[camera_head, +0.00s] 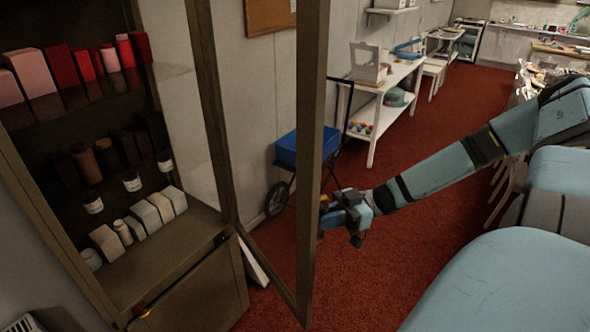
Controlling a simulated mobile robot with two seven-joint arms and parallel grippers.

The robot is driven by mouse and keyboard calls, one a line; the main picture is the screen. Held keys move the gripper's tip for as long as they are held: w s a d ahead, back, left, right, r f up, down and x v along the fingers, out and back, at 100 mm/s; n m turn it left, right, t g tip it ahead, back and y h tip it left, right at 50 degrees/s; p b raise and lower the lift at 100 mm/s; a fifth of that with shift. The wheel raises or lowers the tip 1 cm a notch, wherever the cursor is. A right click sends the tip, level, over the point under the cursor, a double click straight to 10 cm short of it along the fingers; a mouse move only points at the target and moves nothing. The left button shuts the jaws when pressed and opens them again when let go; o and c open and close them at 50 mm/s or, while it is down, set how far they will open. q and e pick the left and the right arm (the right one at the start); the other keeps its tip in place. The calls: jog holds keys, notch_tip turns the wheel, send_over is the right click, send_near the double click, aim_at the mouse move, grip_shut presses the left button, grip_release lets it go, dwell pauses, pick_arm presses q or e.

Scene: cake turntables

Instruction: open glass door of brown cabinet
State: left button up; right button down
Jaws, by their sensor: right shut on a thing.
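The brown cabinet (185,255) stands at the left, with shelves of red, dark and white items inside. Its glass door (308,130) stands swung out, well away from the shelves. Through its pane I see the wall and the cart. My right gripper (328,207) is at the free edge of the door, about two-thirds of the way down the frame. It is shut on the door handle, which the fingers and frame mostly hide. My right arm reaches in from the right. My left gripper is not in view.
A cart with a blue bin (290,150) stands behind the door. A white table (385,95) stands along the wall further back. Open red carpet (375,270) lies between the door and my body. A closed lower cabinet panel (195,295) is below the shelves.

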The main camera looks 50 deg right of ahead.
jog(key=w+d+n+g+y+b, duration=0.1)
jog(key=d+b, duration=0.3)
jog(key=d, duration=1.8)
jog(key=shift+w+n+g, duration=0.2)
jog(key=shift+n+g, duration=0.3)
jog(key=shift+g, duration=0.4)
jog(key=c, duration=1.2)
grip_release()
jog(key=b+v, duration=0.3)
jog(key=v, duration=1)
jog(key=shift+d+b, duration=0.4)
